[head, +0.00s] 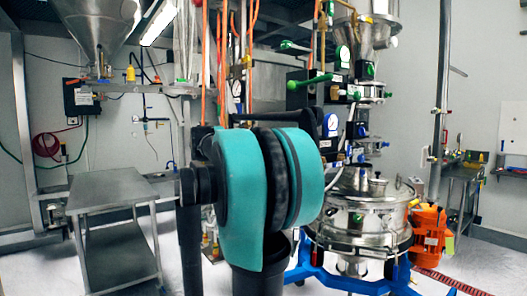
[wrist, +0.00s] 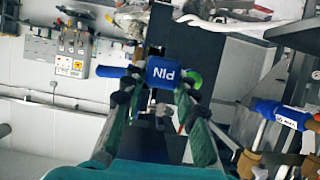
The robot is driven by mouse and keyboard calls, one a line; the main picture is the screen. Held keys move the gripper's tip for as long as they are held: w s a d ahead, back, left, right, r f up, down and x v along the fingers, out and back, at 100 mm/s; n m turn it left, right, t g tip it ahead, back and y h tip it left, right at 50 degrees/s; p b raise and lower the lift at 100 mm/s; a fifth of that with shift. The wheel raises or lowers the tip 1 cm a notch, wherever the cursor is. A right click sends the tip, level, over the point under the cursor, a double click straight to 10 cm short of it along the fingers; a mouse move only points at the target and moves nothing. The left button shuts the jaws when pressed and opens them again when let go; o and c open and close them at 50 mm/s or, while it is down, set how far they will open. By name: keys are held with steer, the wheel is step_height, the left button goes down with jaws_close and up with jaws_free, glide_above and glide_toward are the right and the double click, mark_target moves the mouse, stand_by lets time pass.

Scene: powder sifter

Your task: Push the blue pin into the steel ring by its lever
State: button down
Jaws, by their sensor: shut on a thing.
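The blue pin (wrist: 163,72), marked "PIN" and upside down in the wrist view, sits between the tips of my gripper (wrist: 155,85). A blue bar (wrist: 110,71) sticks out to its left, past the left fingertip; it looks like the lever. My gripper is shut on the blue pin, with green fingers on both sides. A small green curved piece (wrist: 194,80) shows just right of the pin. I cannot make out the steel ring for certain. In the head view my teal arm covers the middle, and the gripper and pin are hidden.
A steel table (head: 110,190) stands at the left and a round steel sifter vessel (head: 365,215) on a blue frame at the right. An orange motor (head: 430,235) is beside it. Another blue labelled part (wrist: 285,113) and a grey control panel (wrist: 75,48) show in the wrist view.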

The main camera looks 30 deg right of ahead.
steer(key=shift+s+f, duration=0.3)
steer(key=shift+f, duration=0.05)
steer(key=shift+d, duration=0.1)
steer(key=shift+w+d, duration=0.2)
steer(key=shift+d, duration=2.65)
steer(key=shift+w+d, duration=0.2)
steer(key=shift+d, duration=2.5)
steer(key=c, duration=1.1)
jaws_free()
steer(key=shift+a, duration=0.1)
steer(key=v, duration=1.2)
steer(key=shift+w, duration=0.1)
